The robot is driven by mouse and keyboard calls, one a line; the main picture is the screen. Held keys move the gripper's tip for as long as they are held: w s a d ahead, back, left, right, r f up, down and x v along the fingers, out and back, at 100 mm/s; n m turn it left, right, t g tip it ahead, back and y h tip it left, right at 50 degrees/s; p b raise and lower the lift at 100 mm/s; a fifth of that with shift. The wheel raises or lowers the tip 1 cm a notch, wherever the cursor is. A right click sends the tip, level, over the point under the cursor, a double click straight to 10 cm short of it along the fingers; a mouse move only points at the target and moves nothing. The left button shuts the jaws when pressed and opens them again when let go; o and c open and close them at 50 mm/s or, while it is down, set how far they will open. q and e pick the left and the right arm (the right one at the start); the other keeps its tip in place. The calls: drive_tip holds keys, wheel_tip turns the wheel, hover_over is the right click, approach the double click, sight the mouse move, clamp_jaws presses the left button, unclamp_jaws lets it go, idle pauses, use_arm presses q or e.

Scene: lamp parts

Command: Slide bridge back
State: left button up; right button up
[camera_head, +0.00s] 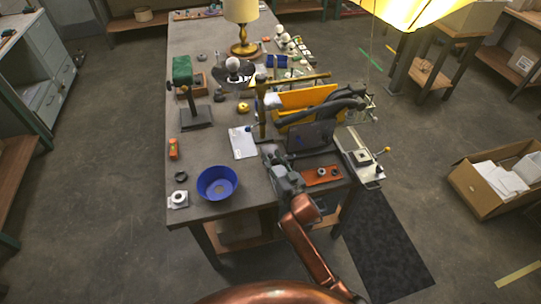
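A brass-coloured frame with an upright post (261,112) and a long horizontal bar (300,80) stands on the right half of the workbench (220,135); it may be the bridge, but I cannot tell for sure. A yellow panel or bin (305,98) sits under the bar, with dark curved hose-like parts in front. My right gripper (269,151) reaches in from the bench's front edge and is just in front of the post's foot. Its fingers are too small to tell open from shut, and contact is unclear. My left gripper is out of view.
A blue bowl (217,183) and a white sheet (243,142) lie left of my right arm. An orange tray (321,175) and a pale fixture with a yellow-knobbed lever (359,158) are to its right.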

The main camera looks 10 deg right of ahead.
drive_tip(key=v, duration=1)
drive_tip(key=shift+s+d, duration=0.1)
